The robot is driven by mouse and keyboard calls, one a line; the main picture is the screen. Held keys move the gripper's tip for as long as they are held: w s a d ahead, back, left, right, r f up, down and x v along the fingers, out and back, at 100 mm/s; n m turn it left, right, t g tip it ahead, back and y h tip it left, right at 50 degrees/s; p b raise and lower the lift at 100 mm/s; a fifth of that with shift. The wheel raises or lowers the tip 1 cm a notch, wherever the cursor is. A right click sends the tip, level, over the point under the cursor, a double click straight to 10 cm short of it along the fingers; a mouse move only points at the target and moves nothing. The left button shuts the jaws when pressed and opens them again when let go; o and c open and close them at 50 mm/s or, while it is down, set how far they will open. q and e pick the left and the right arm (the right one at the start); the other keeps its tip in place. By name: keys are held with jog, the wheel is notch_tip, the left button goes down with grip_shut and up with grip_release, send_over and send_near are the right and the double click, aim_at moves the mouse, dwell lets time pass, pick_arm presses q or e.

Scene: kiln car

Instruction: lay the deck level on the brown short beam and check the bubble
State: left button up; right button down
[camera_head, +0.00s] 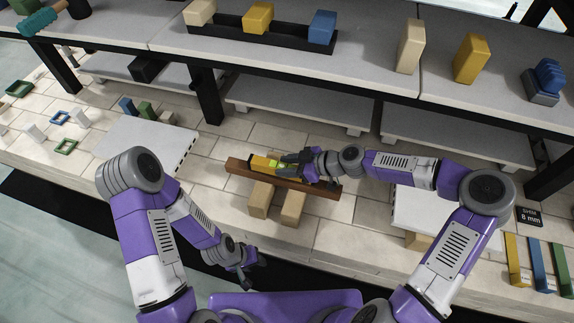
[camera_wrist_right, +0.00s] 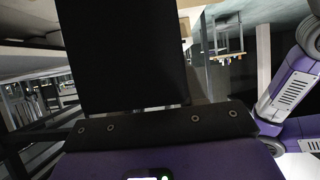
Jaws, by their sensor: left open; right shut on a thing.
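The brown short beam (camera_head: 320,189) lies across two tan wooden blocks in the middle of the head view. The yellow deck level (camera_head: 260,162), with a bright green bubble vial, lies lengthwise along the beam's left half. I cannot tell whether it touches the beam all along. My right gripper (camera_head: 287,166) is shut on the level's right end and hides it. My left gripper (camera_head: 246,282) is open and empty, low in front of the blocks. In the right wrist view, dark gripper parts fill the middle, and the level cannot be made out.
Two tan support blocks (camera_head: 261,199) (camera_head: 293,208) stand under the beam on the pale tiled deck. White slabs lie left (camera_head: 150,148) and right. A raised shelf (camera_head: 370,62) with coloured blocks runs behind.

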jog(key=shift+f, duration=0.6)
dwell(0.7)
jog(key=c, duration=0.6)
grip_release()
jog(key=shift+o, duration=0.2)
jog(key=shift+d+r, duration=0.1)
jog(key=shift+p+v, duration=1.6)
jog(key=shift+v, duration=2.2)
jog(key=p+v, duration=0.2)
jog(key=v, duration=0.5)
jog(key=shift+s+d+r, duration=0.15)
jog(key=shift+d, duration=0.15)
